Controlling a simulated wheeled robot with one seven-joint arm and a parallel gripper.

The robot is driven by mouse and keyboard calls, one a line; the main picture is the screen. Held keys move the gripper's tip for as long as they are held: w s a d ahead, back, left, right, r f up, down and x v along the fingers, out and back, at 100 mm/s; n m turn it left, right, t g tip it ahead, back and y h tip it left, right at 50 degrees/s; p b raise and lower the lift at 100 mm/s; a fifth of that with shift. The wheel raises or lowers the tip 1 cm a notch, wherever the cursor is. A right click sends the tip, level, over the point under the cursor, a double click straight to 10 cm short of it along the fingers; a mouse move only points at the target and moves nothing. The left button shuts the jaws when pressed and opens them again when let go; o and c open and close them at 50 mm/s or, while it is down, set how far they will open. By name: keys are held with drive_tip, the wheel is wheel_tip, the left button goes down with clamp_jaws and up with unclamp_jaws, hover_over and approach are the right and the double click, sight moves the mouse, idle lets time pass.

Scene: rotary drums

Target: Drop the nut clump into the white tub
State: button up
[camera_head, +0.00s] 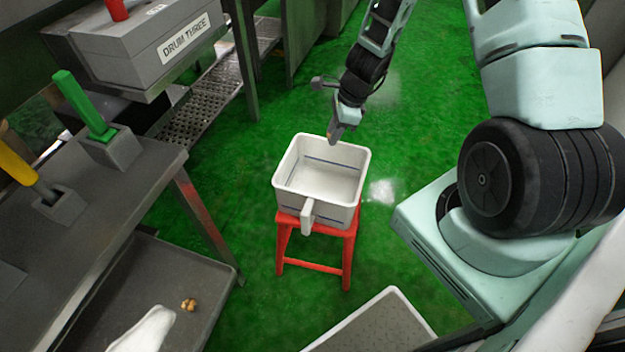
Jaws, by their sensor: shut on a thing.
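The white tub (286,186) is square and open at the top, with a handle at the front. It stands upright on a red stool, and its visible floor looks empty. My gripper (334,136) points down at the tub's far rim, near its middle. It is shut on a small brown thing, mostly hidden by the fingers and too small to identify surely. I cannot tell whether it is over the rim or just behind it. A brown nut clump (188,304) lies in the grey tray at lower left, away from my gripper.
The red stool (315,267) stands on green floor. A grey bench with a green lever (84,105) and a yellow lever (22,168) is at left. The grey tray (205,275) also holds a white object (145,330). A pale bin (392,297) stands at the bottom.

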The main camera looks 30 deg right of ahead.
wheel_tip(320, 180, down, 6)
drive_tip(key=b, duration=0.5)
drive_tip(key=o, duration=1)
drive_tip(key=shift+r, duration=0.1)
drive_tip(key=p+v, duration=0.3)
drive_tip(key=v, duration=1.4)
drive_tip(key=shift+r, duration=0.2)
